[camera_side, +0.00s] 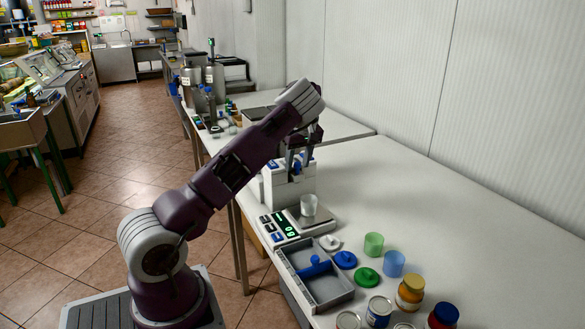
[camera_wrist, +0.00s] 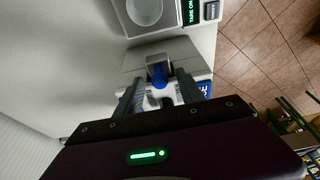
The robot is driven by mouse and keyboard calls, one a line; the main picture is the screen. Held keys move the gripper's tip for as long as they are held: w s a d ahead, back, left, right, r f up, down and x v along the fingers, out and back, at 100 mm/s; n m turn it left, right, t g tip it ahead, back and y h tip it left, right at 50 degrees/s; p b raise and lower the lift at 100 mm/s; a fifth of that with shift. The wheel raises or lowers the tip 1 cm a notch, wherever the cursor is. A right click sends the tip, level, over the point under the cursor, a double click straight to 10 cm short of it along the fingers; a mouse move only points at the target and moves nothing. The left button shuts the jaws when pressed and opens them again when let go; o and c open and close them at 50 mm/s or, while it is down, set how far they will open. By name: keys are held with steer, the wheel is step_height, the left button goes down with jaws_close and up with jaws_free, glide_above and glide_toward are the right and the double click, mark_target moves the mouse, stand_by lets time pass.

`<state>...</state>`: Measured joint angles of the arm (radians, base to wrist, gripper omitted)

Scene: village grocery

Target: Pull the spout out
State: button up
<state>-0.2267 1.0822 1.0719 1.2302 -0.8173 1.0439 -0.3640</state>
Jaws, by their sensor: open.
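A white and grey box-shaped dispenser (camera_side: 291,188) stands on the table behind the scale. It also shows in the wrist view (camera_wrist: 133,62), with a blue piece, seemingly the spout (camera_wrist: 159,73), in a grey surround on its top. My gripper (camera_side: 298,164) is over the top of the dispenser, pointing down. In the wrist view the fingers of my gripper (camera_wrist: 160,88) are apart, one on each side of the blue piece. I cannot tell whether they touch it. In the side view my gripper largely hides the spout.
A scale (camera_side: 286,228) with a lit green display and a clear cup (camera_side: 308,205) stands in front of the dispenser. Nearer are a grey tray (camera_side: 330,300), loose lids (camera_side: 367,276), cups (camera_side: 373,244) and several jars (camera_side: 410,292). The table's right side is clear.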

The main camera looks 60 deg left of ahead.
jaws_close()
steer(key=d, duration=0.8)
steer(key=shift+d, duration=0.3)
jaws_free()
step_height(320, 180, up, 7)
stand_by(0.6)
steer(key=shift+r, duration=0.1)
